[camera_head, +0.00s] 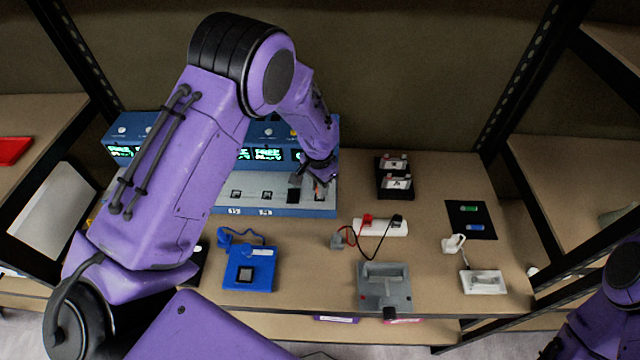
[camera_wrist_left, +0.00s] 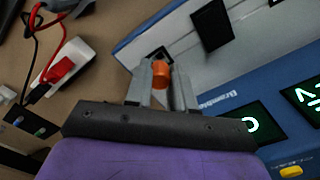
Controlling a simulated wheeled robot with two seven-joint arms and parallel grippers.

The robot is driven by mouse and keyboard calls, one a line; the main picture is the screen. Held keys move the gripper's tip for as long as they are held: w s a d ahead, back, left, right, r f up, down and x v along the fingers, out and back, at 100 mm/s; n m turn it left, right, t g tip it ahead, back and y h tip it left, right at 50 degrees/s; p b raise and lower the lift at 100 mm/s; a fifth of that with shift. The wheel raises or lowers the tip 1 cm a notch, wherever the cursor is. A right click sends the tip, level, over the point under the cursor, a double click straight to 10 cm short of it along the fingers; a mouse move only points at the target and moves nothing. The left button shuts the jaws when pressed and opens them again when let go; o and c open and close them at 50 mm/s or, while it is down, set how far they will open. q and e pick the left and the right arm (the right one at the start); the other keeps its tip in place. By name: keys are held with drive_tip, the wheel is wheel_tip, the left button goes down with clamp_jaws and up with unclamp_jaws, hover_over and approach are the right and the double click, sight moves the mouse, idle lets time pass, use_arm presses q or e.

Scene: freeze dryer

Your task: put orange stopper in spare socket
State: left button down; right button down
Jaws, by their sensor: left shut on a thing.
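My left gripper (camera_head: 312,184) is over the right end of the blue machine's grey deck (camera_head: 250,183). In the left wrist view its two grey fingers (camera_wrist_left: 163,88) are shut on the orange stopper (camera_wrist_left: 161,72). The stopper is near a dark square socket (camera_wrist_left: 165,54) at the deck's end; whether it touches or enters the socket I cannot tell. Another dark square (camera_wrist_left: 212,26) lies further along the deck. In the head view the stopper is mostly hidden by the gripper. My right gripper is out of view; only part of that arm shows at lower right.
Green-lit displays (camera_head: 270,154) line the machine's back. On the table are a white block with red and black leads (camera_head: 381,228), a grey fixture (camera_head: 384,287), a blue box (camera_head: 250,268), a black card stand (camera_head: 395,178), a black mat (camera_head: 470,219) and a white tray (camera_head: 483,282).

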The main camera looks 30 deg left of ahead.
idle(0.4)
use_arm(q)
drive_tip(key=shift+p, duration=0.3)
idle(0.4)
drive_tip(key=shift+p, duration=0.55)
drive_tip(key=shift+f+b, duration=0.8)
drive_tip(key=shift+f, duration=0.45)
idle(0.5)
drive_tip(key=c, duration=0.9)
unclamp_jaws()
